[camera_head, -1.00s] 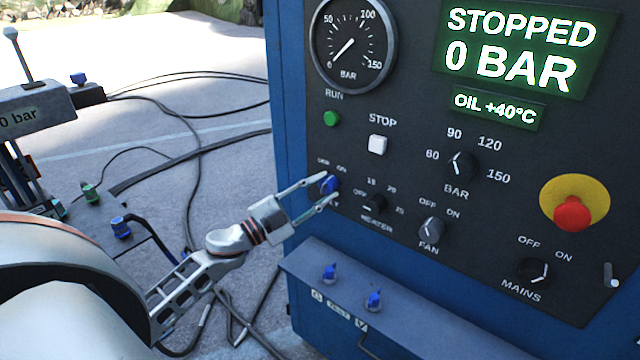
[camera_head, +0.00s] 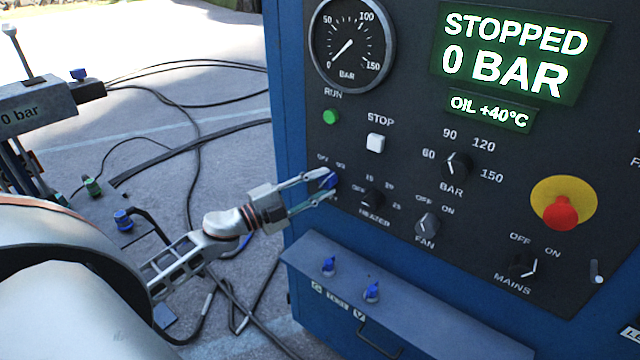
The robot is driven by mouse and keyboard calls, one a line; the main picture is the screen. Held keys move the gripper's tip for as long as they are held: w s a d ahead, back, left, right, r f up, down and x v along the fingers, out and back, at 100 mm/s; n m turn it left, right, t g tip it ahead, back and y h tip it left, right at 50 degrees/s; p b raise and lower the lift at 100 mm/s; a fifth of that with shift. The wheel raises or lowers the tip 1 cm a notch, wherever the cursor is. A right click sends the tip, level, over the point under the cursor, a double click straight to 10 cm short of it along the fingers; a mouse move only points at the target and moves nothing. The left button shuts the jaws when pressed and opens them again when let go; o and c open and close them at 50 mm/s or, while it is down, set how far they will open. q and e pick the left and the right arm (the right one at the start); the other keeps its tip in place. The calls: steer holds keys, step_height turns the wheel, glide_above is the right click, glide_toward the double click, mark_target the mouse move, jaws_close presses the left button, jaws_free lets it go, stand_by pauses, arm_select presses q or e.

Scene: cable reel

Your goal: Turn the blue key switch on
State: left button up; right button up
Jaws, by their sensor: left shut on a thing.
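The blue key switch (camera_head: 328,180) is on the left edge of the dark control panel (camera_head: 400,120), below the green RUN button. My left gripper (camera_head: 327,183) reaches in from the left and is shut on the key switch, with one finger above it and one below. The fingers partly cover the switch and its lower label. OFF and ON marks show just above it; which one the key points to is hard to tell. My right gripper is not in view.
Close by are the HEATER knob (camera_head: 370,197), the FAN knob (camera_head: 427,225) and the STOP button (camera_head: 375,142). A ledge with blue valves (camera_head: 371,292) juts out below. A red emergency button (camera_head: 560,212) is at right. Cables lie on the floor.

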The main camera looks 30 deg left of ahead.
arm_select(q)
steer(key=o, duration=1.1)
steer(key=v, duration=1.2)
steer(key=shift+f, duration=0.1)
steer(key=s+d+f+n+g+y, duration=0.1)
steer(key=s+d+f+n+y, duration=0.1)
steer(key=d+f+n, duration=0.3)
steer(key=s+d+f+n+y, duration=0.1)
steer(key=f+n+y, duration=0.1)
steer(key=f, duration=0.5)
steer(key=s+d+f+n+g+y, duration=0.1)
steer(key=s+d+f+n+y, duration=0.1)
steer(key=d+f+n, duration=0.3)
steer(key=s+d+f+n+g, duration=0.3)
steer(key=s+d+f, duration=0.5)
steer(key=d+f, duration=0.4)
steer(key=shift+s+f+g, duration=0.3)
steer(key=shift+g, duration=0.6)
